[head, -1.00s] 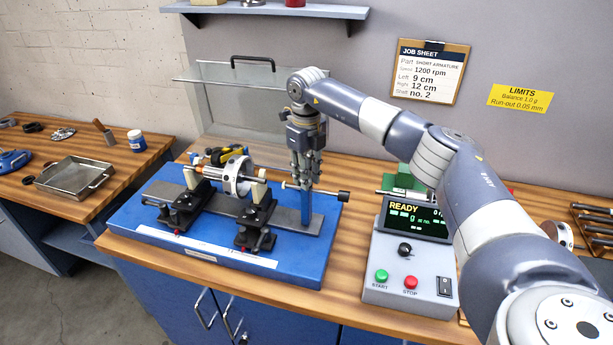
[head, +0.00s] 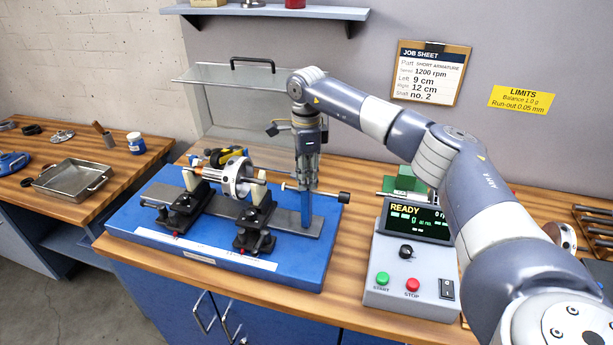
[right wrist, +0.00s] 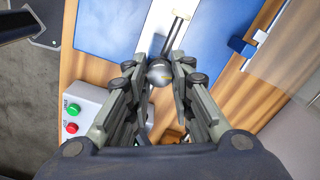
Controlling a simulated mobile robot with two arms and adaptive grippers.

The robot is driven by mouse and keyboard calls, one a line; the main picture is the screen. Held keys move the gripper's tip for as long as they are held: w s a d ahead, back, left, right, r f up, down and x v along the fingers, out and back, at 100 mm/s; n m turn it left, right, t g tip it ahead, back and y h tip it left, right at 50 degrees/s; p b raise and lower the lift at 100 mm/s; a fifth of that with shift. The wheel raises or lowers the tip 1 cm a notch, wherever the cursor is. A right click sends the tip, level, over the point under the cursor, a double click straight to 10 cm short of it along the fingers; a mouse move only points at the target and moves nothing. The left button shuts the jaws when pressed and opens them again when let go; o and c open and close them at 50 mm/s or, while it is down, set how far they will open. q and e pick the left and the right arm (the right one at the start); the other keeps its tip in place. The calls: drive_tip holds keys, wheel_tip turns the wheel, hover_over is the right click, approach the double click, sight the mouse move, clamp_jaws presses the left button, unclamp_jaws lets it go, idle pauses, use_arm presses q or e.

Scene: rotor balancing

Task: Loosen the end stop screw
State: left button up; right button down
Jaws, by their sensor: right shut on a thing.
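The end stop is a blue post (head: 306,213) at the right end of the balancing stand's blue base (head: 210,245). A thin horizontal rod with a black knob (head: 343,197) crosses near the post's top. My right gripper (head: 307,188) points down over the post, its fingers hiding the top. In the right wrist view, my right gripper (right wrist: 158,76) is shut on a round grey screw head (right wrist: 158,71). The screw's thread and the contact underneath are hidden. My left gripper is not in view.
The rotor (head: 237,178) rests on two black supports left of the gripper. A raised clear guard with a black handle (head: 252,60) stands behind. The control box (head: 410,265), showing READY, stands right of the base. A metal tray (head: 72,178) is on the left bench.

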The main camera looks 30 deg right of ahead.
drive_tip(key=n, duration=0.6)
drive_tip(key=shift+n, duration=0.4)
idle(0.4)
drive_tip(key=c, duration=1.4)
unclamp_jaws()
drive_tip(key=shift+o, duration=0.2)
wheel_tip(320, 180, up, 12)
drive_tip(key=shift+a, duration=0.1)
